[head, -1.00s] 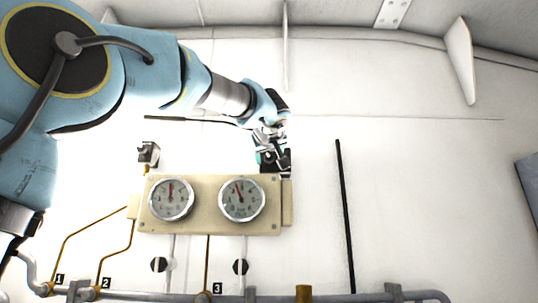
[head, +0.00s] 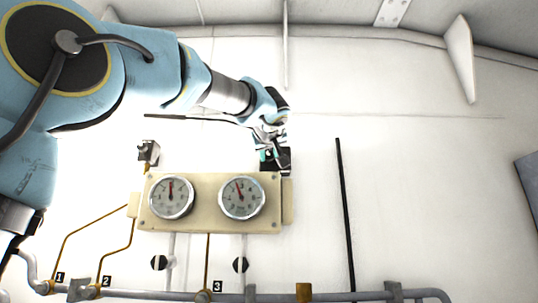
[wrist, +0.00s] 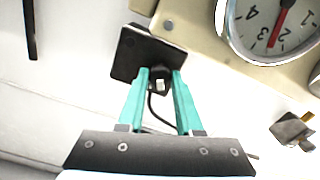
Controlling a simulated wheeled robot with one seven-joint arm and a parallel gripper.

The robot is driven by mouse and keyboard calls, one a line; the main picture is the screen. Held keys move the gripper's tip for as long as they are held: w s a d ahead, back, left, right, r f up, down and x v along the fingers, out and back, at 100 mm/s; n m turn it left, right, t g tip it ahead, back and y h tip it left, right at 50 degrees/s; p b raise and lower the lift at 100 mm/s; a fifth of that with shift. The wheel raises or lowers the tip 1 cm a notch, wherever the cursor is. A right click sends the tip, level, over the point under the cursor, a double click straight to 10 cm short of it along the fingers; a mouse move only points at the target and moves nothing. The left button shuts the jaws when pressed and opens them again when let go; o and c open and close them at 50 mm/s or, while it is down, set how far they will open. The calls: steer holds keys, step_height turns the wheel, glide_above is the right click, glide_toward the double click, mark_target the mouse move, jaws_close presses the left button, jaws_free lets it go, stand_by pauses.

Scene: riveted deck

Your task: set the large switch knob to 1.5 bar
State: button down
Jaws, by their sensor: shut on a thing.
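A black square switch box (wrist: 145,55) is fixed to the wall, and in the head view it (head: 284,162) sits above the right end of the gauge panel. Its dark knob (wrist: 160,73) has a pale patch and stands between my teal fingertips. My gripper (wrist: 160,82) is shut on this knob; in the head view my gripper (head: 268,153) hides most of it. No scale marks around the knob are readable. The right gauge (head: 242,198) has its red needle slightly left of straight up. The left gauge (head: 171,198) has its needle about straight up.
A cream panel (head: 207,224) carries both gauges just below my gripper. A small grey switch (head: 148,152) is on the wall to the left. Pipes (head: 350,296) run along the bottom. A black vertical rod (head: 345,215) stands to the right, with bare wall between.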

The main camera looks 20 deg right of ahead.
steer(key=shift+f+m+b, duration=0.15)
steer(key=shift+m+b, duration=0.5)
steer(key=shift+m, duration=0.45)
steer(key=shift+m+b, duration=0.45)
steer(key=shift+m, duration=1.25)
steer(key=c, duration=0.6)
jaws_free()
